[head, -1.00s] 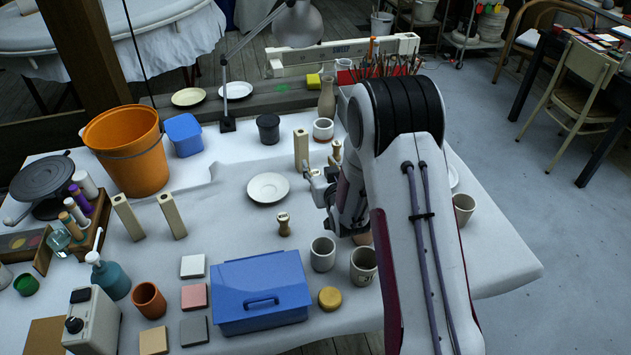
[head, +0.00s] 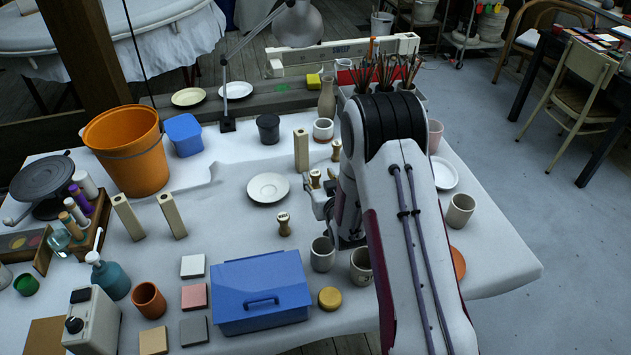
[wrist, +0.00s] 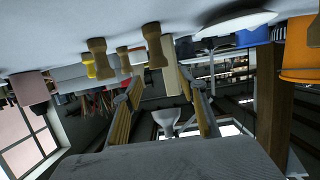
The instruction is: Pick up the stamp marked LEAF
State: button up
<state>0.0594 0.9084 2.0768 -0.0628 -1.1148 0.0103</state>
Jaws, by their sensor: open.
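One small wooden stamp (head: 284,223) stands upright in the middle of the table, left of my gripper, with a dark mark on top that is too small to read. Other stamps stand farther back: one (head: 315,178) close by my gripper and one (head: 336,150) behind it. I cannot tell which is marked LEAF. My gripper (head: 322,204) is low over the table, partly hidden by my arm. In the upside-down wrist view its open fingers (wrist: 166,98) have nothing between them. Stamps show beyond them, including a nearer one (wrist: 153,45) and another (wrist: 97,58).
A white saucer (head: 268,187) lies left of my gripper, and a tall wooden block (head: 301,149) stands behind it. Grey cups (head: 322,254) and a blue box (head: 260,285) stand in front. The table between saucer and blue box is mostly clear.

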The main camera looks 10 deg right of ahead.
aim_at(316, 175)
jog(key=shift+w+f, duration=0.1)
jog(key=shift+f, duration=0.55)
jog(key=shift+x, duration=2.4)
jog(key=shift+c, duration=0.4)
jog(key=c, duration=1)
